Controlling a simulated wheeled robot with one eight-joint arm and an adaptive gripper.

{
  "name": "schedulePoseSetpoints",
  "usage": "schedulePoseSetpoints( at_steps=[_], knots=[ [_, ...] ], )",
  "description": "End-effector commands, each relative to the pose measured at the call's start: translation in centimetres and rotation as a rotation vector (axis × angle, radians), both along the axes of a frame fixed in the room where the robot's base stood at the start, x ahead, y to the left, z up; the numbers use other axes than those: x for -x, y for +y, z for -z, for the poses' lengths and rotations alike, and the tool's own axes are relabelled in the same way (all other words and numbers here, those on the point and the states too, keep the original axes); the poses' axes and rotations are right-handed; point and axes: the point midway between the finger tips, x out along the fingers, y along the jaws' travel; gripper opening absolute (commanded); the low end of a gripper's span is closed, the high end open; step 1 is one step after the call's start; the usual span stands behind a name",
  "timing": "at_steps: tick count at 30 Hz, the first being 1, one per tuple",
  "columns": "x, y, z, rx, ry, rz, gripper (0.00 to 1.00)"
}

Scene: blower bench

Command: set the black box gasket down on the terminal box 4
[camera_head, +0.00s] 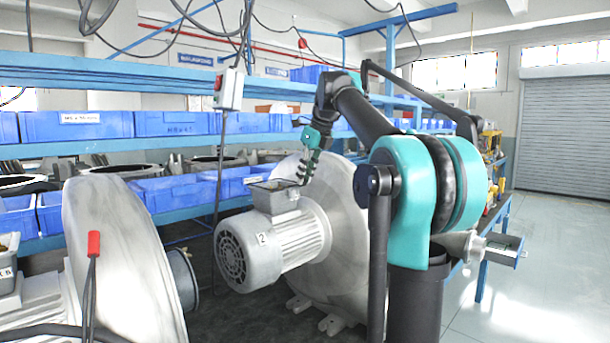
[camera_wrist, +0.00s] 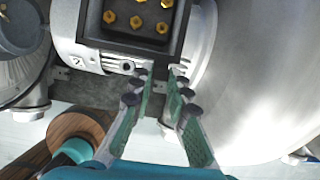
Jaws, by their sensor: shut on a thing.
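The black box gasket (camera_wrist: 125,47) is a dark square frame at the top of the wrist view. Its opening surrounds several brass terminals. In the head view a grey terminal box (camera_head: 278,203) sits on a motor marked 2, with a dark rim at its top. The gasket is lined up over this box; I cannot tell whether it touches. I can read no 4 in either view. My gripper (camera_wrist: 162,80) is shut on the gasket's near edge. It also shows at the box's right side in the head view (camera_head: 306,168).
The grey motor (camera_head: 262,248) joins a large blower housing (camera_head: 335,235). Another blower (camera_head: 125,260) stands at the left, with a red-ended cable (camera_head: 94,244) before it. Blue bins (camera_head: 80,125) fill the shelves behind. Clear floor lies far right.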

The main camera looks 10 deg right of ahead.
Motion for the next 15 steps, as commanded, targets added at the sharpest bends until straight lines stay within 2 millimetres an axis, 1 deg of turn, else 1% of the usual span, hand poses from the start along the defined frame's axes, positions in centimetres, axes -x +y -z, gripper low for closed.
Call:
schedulePoseSetpoints(
  at_steps=[15],
  knots=[
    [0.02,0.00,0.58,0.000,0.000,0.000,0.01]
  ],
)
